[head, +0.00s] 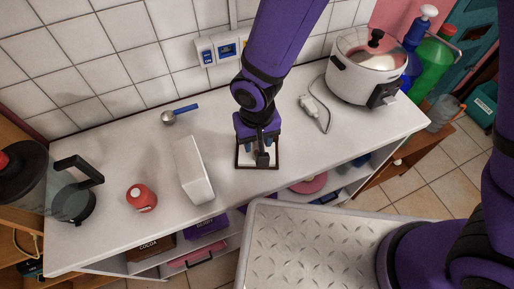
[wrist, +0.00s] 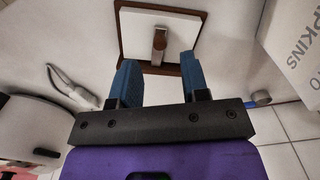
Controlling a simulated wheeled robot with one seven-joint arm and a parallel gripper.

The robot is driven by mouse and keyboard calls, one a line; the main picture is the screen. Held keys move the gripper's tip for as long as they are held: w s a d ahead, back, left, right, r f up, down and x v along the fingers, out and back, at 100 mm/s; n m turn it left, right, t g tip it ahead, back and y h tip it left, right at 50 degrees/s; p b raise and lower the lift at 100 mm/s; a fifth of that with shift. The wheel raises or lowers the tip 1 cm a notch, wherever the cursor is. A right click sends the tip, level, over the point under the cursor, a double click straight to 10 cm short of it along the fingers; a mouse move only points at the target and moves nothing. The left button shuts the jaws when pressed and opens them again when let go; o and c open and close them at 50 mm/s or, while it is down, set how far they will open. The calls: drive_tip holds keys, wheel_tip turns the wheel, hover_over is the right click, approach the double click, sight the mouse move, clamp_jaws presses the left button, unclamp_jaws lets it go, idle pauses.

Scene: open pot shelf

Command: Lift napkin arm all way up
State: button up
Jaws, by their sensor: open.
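The napkin holder (wrist: 190,28) has a dark brown frame with a flat stack of white napkins in it. Its metal napkin arm (wrist: 160,42) lies low across the napkins in the wrist view. In the head view the holder (head: 243,164) stands on the counter under my gripper (head: 258,146), which hides much of it. In the wrist view my gripper (wrist: 159,70) is open and empty. Its two blue fingers point towards the holder, one on each side of the napkin arm's line. Contact with the arm cannot be made out.
A white napkin box (head: 196,172) stands left of the holder. A red pot (head: 141,198) and a kettle (head: 73,205) are farther left. A blue-handled scoop (head: 178,114) lies behind. A rice cooker (head: 366,68) with a grey cord plug (head: 314,108) is on the right.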

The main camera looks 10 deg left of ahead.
sight(257, 147)
drive_tip(key=shift+f, duration=2.3)
clamp_jaws()
